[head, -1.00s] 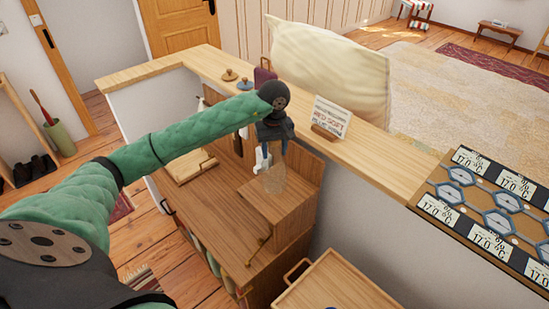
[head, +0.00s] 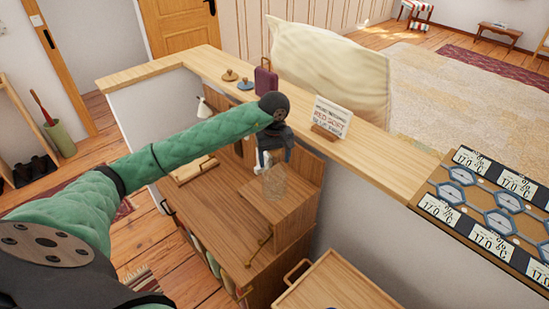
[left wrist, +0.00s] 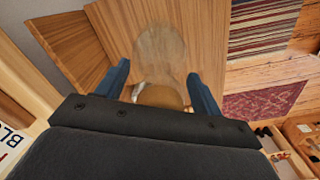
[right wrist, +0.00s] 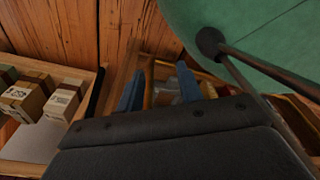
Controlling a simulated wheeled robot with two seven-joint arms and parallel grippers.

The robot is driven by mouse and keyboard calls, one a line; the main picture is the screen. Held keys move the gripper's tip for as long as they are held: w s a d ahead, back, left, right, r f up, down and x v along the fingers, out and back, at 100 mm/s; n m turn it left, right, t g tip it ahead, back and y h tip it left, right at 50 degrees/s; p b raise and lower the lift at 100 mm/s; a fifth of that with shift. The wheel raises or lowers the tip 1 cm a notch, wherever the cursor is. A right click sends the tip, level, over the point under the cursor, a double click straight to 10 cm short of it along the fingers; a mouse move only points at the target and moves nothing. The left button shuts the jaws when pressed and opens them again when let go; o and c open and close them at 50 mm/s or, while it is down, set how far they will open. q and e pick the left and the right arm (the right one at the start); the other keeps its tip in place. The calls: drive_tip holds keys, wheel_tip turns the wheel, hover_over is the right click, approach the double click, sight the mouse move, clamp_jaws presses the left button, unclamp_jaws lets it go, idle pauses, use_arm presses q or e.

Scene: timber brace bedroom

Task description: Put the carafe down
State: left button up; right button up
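The carafe (head: 275,183) is clear glass, hard to make out, and hangs upright below my left gripper (head: 263,162). It is over the raised wooden shelf (head: 293,208) of the desk; I cannot tell whether its base touches. In the left wrist view the carafe (left wrist: 159,50) fills the space between the two blue fingers of my left gripper (left wrist: 159,70), with a brown round part near the palm. The fingers appear closed against its sides. My right gripper (right wrist: 158,85) shows only in the right wrist view, with its fingers apart and nothing seen between them.
A pale wooden counter (head: 376,167) runs behind the desk, with a sign (head: 331,117) on it. The lower desk top (head: 222,205) has clear space. A wooden tray (head: 335,285) is at the front. The right wrist view shows small boxes (right wrist: 62,100) in a compartment.

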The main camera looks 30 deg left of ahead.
use_arm(q)
drive_tip(key=shift+r, duration=0.1)
use_arm(e)
drive_tip(key=shift+d+r, duration=0.1)
use_arm(q)
drive_tip(key=shift+r, duration=0.15)
wheel_tip(320, 180, up, 11)
drive_tip(key=shift+f+p, duration=0.15)
drive_tip(key=shift+p, duration=0.2)
drive_tip(key=shift+r, duration=0.5)
use_arm(e)
drive_tip(key=shift+s+a, duration=0.2)
drive_tip(key=shift+s, duration=0.35)
drive_tip(key=shift+s+d, duration=0.1)
drive_tip(key=shift+d, duration=0.1)
